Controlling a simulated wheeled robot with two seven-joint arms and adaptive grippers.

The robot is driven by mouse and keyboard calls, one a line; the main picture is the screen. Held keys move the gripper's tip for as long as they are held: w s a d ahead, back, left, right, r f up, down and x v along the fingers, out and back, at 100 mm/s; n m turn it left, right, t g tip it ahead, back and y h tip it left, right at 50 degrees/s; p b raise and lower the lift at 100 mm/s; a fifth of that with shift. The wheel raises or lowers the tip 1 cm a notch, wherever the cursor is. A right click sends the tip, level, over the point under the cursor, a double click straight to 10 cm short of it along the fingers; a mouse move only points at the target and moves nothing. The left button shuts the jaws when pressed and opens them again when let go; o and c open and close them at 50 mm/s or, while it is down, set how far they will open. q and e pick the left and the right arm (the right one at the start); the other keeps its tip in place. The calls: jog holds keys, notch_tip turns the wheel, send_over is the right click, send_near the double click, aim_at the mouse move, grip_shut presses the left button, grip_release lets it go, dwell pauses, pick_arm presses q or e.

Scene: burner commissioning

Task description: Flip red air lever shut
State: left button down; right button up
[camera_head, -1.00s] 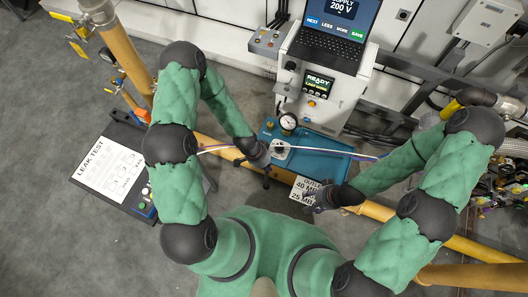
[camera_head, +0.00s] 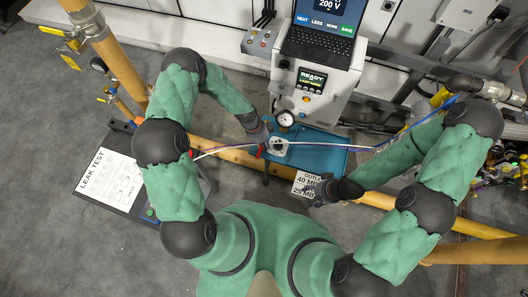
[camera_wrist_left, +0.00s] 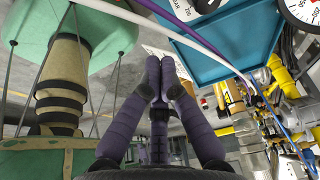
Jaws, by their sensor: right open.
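A small red piece (camera_head: 261,150) shows at the left edge of the teal tray (camera_head: 325,158) in the head view, just below my left gripper (camera_head: 264,136). It may be the red air lever; it is too small to tell its position. A pale fitting (camera_head: 279,148) and a round gauge (camera_head: 285,119) are beside it. In the left wrist view, my left gripper's fingers (camera_wrist_left: 159,76) are brought together with nothing visible between them. The lever cannot be made out clearly there. My right gripper (camera_head: 322,190) is open, over the white sign below the tray.
Thin hoses (camera_head: 220,149) cross the tray at hand height. A white console (camera_head: 312,85) with a laptop (camera_head: 320,45) stands behind. A yellow pipe (camera_head: 225,153) runs under the tray. The leak test board (camera_head: 108,177) lies left; grey floor is clear at far left.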

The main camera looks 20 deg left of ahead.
aim_at(260, 151)
pick_arm(q)
jog(key=b+x, duration=0.3)
jog(key=x, duration=0.6)
jog(key=shift+d+f, duration=0.1)
jog(key=shift+f, duration=0.15)
jog(key=a, duration=0.2)
jog(key=shift+w+a+f+b, duration=0.1)
jog(key=shift+a+f+b, duration=0.15)
jog(key=shift+a+b, duration=0.15)
jog(key=shift+a, duration=0.5)
pick_arm(e)
jog(key=shift+f, duration=2)
